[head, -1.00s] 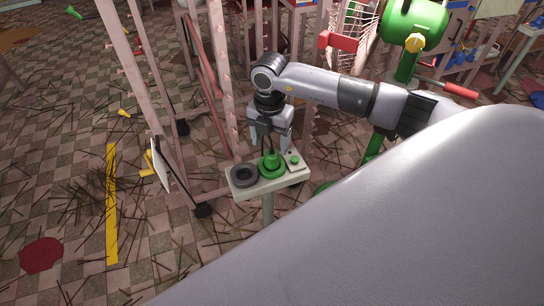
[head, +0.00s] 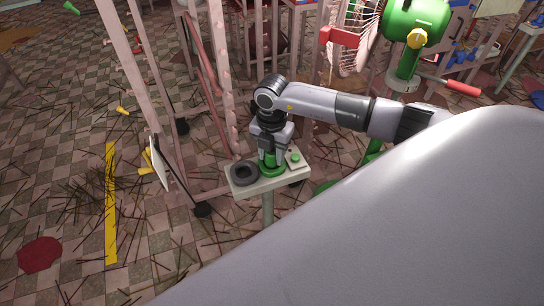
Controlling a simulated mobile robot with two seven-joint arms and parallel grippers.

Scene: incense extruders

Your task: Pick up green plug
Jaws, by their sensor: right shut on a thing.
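The green plug (head: 269,158) stands upright in a green ring (head: 272,170) on a small pale stand (head: 264,186). My right gripper (head: 270,155) points down from above and is shut on the plug; its fingers hide part of it. I cannot tell whether the plug is still seated or slightly raised. My left gripper is not in view.
A dark ring (head: 244,173) lies left of the plug on the same stand, and a small green button (head: 295,158) sits on its right. A pinkish rack frame (head: 218,90) rises close behind. A green machine (head: 413,25) stands at back right. Sticks litter the checkered floor.

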